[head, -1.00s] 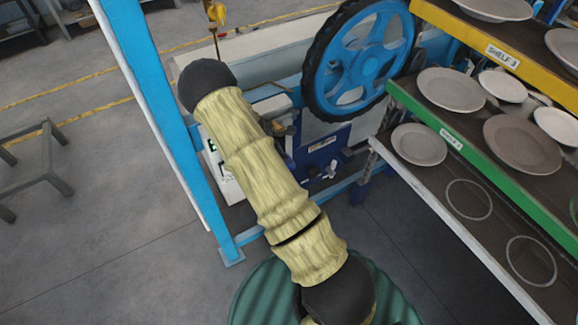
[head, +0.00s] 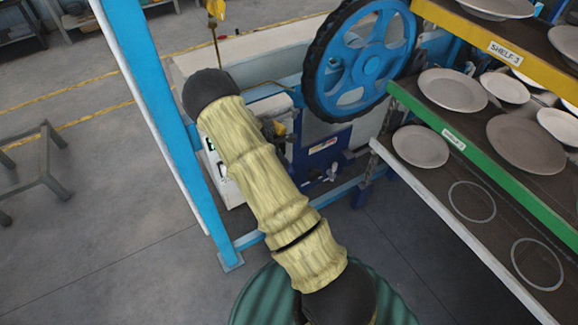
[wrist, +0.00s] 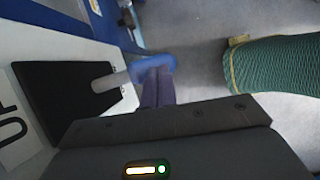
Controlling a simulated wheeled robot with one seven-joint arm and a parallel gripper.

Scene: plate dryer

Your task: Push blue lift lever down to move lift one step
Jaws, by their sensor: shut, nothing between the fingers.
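The lift lever shows in the wrist view, with a pale shaft coming out of a black slot plate (wrist: 65,88) and a blue knob (wrist: 160,64) at its end. The plate sits on a white panel with the letters "UP" turned sideways. My gripper (wrist: 158,84) is shut and empty, its dark fingers right at the blue knob and overlapping it in the picture. I cannot tell whether they touch it. In the head view my arm covers the lever and most of the white control box (head: 228,180).
A blue handwheel (head: 360,58) stands behind my arm. Shelves with several plates, one with a green edge (head: 470,155), fill the right side. A blue upright post (head: 165,120) stands close left of my arm.

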